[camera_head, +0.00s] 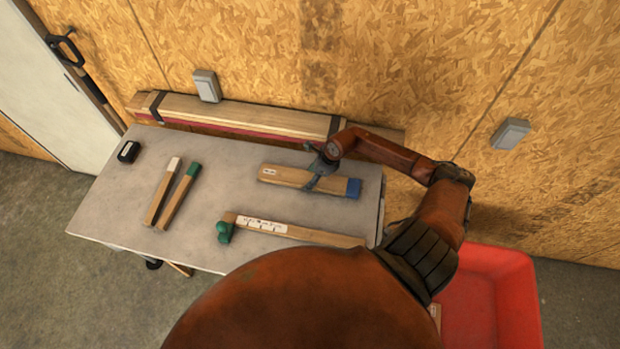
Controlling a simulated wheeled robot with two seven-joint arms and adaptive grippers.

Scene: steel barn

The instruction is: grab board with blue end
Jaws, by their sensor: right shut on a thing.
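The board with the blue end (285,175) lies on the grey table near its back right, its blue end (353,188) pointing right. My right gripper (316,180) is shut on this board around its middle, reaching from the back side. The fingers partly cover the wood there. The board appears at or very near the table top; I cannot tell whether it is lifted. My left gripper is not in view.
Strapped planks (230,115) lie behind, along the wall. A red bin (515,290) stands at right.

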